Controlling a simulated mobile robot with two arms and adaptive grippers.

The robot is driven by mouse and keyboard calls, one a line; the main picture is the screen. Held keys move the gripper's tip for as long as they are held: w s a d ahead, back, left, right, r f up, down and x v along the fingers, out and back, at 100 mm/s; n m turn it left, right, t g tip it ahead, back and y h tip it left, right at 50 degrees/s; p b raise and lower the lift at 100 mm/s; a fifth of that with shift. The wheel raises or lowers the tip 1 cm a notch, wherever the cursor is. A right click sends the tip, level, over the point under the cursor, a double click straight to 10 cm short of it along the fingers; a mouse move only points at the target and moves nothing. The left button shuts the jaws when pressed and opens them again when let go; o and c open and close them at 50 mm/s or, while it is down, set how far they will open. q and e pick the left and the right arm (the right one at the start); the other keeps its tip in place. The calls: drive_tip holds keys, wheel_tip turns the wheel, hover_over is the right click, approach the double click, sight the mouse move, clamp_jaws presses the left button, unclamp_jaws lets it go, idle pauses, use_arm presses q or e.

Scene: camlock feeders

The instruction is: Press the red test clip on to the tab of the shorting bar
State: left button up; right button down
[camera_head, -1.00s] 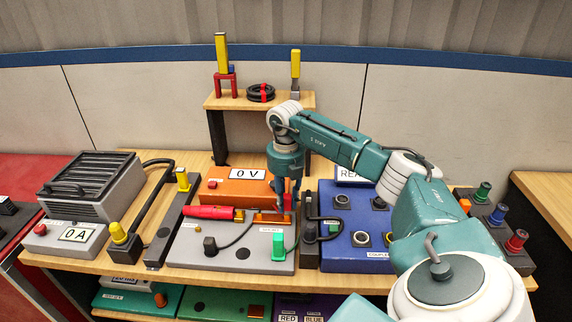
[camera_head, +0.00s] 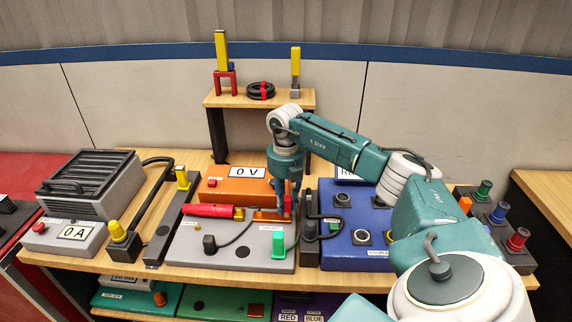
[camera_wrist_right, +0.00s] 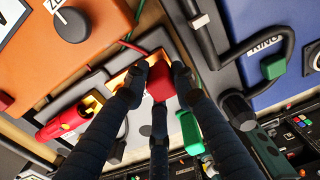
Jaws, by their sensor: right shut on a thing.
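My right gripper (camera_head: 286,207) points down over the right part of the grey box (camera_head: 185,254). In the right wrist view its fingers (camera_wrist_right: 158,72) are shut around a red block (camera_wrist_right: 160,82), which looks like the red test clip. A copper-coloured bar (camera_head: 268,217) lies on the grey box just under and left of the fingertips; its copper edge shows in the wrist view (camera_wrist_right: 117,80). The fingers hide the bar's tab, so I cannot tell whether the red block touches it. My left gripper is not in view.
A red handle-shaped piece (camera_head: 208,210) with a gold end lies left of the bar. A green block (camera_head: 278,243) stands in front of the gripper and a black plug (camera_head: 209,244) further left. The orange 0 V meter (camera_head: 232,189) is behind; the blue box (camera_head: 345,252) is right.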

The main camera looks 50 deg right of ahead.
drive_tip(key=shift+f, duration=0.2)
drive_tip(key=shift+f+b, duration=0.3)
drive_tip(key=c, duration=1.4)
unclamp_jaws()
drive_tip(key=shift+o, duration=0.2)
drive_tip(key=shift+r, duration=0.2)
wheel_tip(320, 180, up, 11)
drive_tip(key=shift+w+r, duration=0.1)
wheel_tip(320, 180, up, 4)
drive_tip(key=p, duration=0.4)
drive_tip(key=shift+r, duration=0.25)
